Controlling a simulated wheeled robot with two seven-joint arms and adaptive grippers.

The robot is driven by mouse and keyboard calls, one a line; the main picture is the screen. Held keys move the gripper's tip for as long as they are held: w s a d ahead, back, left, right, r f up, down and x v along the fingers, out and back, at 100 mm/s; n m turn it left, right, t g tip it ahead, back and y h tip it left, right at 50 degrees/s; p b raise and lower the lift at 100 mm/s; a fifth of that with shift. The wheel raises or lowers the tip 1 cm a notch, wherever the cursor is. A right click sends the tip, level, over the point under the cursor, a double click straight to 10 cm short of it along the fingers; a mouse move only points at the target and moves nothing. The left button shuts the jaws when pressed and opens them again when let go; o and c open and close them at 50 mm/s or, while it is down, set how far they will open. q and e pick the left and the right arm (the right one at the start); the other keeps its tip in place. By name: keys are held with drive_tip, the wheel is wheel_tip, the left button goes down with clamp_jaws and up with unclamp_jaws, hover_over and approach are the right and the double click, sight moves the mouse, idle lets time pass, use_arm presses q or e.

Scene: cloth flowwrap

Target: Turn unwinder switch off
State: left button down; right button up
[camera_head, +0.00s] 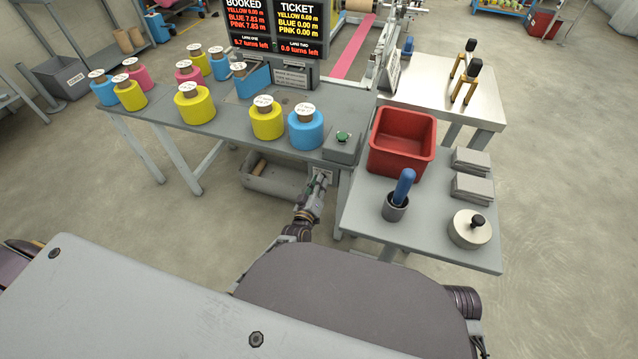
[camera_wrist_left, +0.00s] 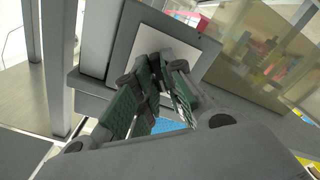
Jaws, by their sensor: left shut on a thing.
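My left gripper (camera_head: 318,183) is in front of a pale switch plate (camera_head: 329,172) on the table's front, below the grey control box. In the left wrist view, the left gripper (camera_wrist_left: 163,88) has its green-padded fingers close together over the white switch plate (camera_wrist_left: 185,50), which sits on a grey panel. The fingers are shut on the unwinder switch; its small lever is mostly hidden between them, so I cannot tell its position. My right gripper is not in view.
A grey box with a green button (camera_head: 342,137) sits above the plate. Blue, yellow and pink rolls stand on the grey table (camera_head: 222,139). A red bin (camera_head: 402,142) stands on the right-hand table. A grey trough (camera_head: 268,180) hangs below, left of the gripper.

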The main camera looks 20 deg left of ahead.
use_arm(q)
drive_tip(key=shift+n, duration=0.6)
drive_tip(key=c, duration=1.5)
unclamp_jaws()
drive_tip(key=shift+s, duration=0.1)
drive_tip(key=s, duration=1.1)
drive_tip(key=shift+s+a, duration=0.25)
drive_tip(key=shift+s, duration=0.15)
